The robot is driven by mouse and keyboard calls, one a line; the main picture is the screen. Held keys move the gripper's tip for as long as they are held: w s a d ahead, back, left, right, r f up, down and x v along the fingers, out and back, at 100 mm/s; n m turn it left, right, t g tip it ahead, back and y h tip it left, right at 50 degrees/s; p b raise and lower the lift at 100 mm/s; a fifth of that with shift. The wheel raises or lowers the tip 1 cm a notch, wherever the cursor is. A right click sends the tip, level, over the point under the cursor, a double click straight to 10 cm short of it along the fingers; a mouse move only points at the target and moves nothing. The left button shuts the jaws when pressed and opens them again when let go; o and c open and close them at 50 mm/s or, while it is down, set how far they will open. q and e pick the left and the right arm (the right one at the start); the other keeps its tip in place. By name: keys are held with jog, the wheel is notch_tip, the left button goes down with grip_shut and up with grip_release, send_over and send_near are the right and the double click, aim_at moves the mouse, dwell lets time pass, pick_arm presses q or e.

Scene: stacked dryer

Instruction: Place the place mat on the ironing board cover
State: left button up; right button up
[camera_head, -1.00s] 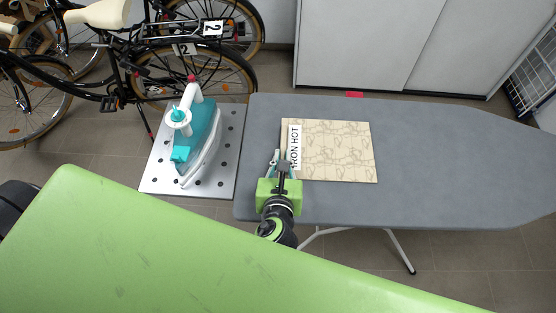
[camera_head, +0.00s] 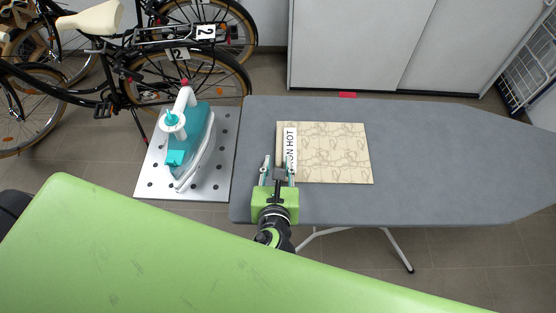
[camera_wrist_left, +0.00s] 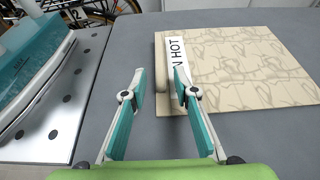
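The place mat (camera_head: 335,155), beige with a faint line pattern and a white "IRON HOT" label strip, lies flat on the grey ironing board cover (camera_head: 430,165), left of its middle. My left gripper (camera_head: 279,161) is at the mat's left edge, over the board. In the left wrist view its two teal-padded fingers (camera_wrist_left: 160,78) stand apart with the mat's left edge between them. The right finger covers part of the label on the mat (camera_wrist_left: 250,70). I see no finger pressed on the mat. My right gripper is not in view.
A teal and white iron (camera_head: 190,140) stands on a perforated metal rest (camera_head: 222,160) left of the board. Bicycles (camera_head: 120,70) are behind it, and a white cabinet (camera_head: 360,45) behind the board. The board's right part is clear.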

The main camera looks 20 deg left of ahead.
pick_arm(q)
jog(key=b+v, duration=0.1)
jog(key=v, duration=0.9)
jog(key=shift+s, duration=0.15)
